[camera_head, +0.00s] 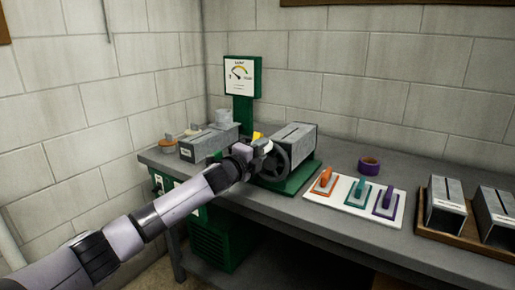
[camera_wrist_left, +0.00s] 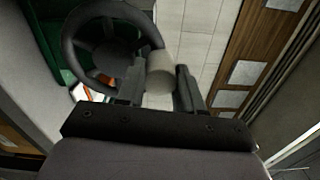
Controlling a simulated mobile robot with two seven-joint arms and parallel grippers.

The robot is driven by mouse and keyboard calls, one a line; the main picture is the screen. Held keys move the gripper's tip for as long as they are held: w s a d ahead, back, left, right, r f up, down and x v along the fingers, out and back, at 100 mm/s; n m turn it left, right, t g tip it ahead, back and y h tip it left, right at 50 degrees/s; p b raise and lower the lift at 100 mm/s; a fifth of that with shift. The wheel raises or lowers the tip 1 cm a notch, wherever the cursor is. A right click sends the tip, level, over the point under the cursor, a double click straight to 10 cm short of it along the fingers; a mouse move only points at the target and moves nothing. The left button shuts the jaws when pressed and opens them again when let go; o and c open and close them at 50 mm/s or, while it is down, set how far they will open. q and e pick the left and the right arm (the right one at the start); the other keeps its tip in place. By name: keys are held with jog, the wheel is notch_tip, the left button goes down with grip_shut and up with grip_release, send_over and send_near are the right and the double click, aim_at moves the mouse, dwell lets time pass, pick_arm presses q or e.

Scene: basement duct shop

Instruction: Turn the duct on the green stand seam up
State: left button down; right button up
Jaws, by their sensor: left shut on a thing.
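The grey metal duct (camera_head: 294,137) lies on the green stand (camera_head: 298,183) on the bench. A dark line runs along its top face. A dark handwheel (camera_head: 279,163) stands at its near end and also shows in the left wrist view (camera_wrist_left: 70,48). My left gripper (camera_head: 262,148) is at the wheel's upper left rim. In the left wrist view its fingers (camera_wrist_left: 158,84) are shut on the wheel's pale round knob (camera_wrist_left: 154,64). The gripper and wheel hide the duct's near end. My right gripper is in neither view.
A white board (camera_head: 342,204) with orange, teal and purple-handled tools lies to the right, with a purple tape roll (camera_head: 369,165) behind. A wooden tray (camera_head: 460,230) holds more ducts at far right. A green post with a gauge sign (camera_head: 241,76) stands behind. Another grey metal box (camera_head: 208,143) is left.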

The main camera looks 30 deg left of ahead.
pick_arm(q)
jog(key=shift+d+m, duration=0.1)
jog(key=shift+m, duration=0.2)
jog(key=c, duration=0.7)
grip_release()
jog(key=shift+c, duration=0.2)
jog(key=shift+s, duration=0.15)
jog(key=s, duration=0.6)
jog(key=shift+s+a+b, duration=0.25)
jog(key=shift+s+b, duration=0.15)
